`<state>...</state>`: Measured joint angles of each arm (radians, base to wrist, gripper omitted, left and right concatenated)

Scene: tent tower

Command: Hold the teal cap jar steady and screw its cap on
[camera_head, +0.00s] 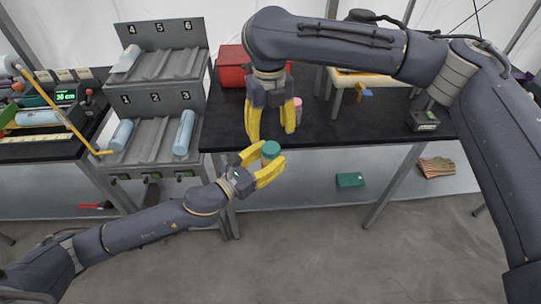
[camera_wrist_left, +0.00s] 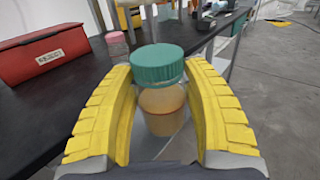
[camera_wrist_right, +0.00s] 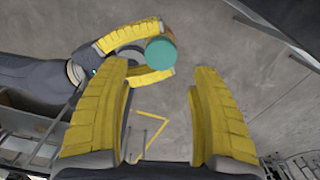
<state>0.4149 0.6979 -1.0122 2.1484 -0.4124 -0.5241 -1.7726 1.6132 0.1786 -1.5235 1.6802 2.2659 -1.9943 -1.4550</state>
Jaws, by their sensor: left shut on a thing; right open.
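The teal cap jar (camera_wrist_left: 162,110) is a clear jar with amber contents, held upright between the yellow fingers of my left gripper (camera_head: 266,166). Its teal cap (camera_wrist_left: 158,64) sits on top of the jar; I cannot tell how tightly it is on. In the head view the cap (camera_head: 271,149) shows just off the front edge of the black table. My right gripper (camera_head: 271,125) is open and empty, pointing down above and behind the jar. In the right wrist view the cap (camera_wrist_right: 161,53) lies beyond the open fingers, apart from them.
The black table (camera_head: 320,128) holds a red box (camera_head: 232,68) and a pink-capped jar (camera_head: 298,106) behind my right gripper. A grey numbered rack (camera_head: 150,100) with blue cylinders stands at left. A green box (camera_head: 350,180) lies below the table. The floor in front is clear.

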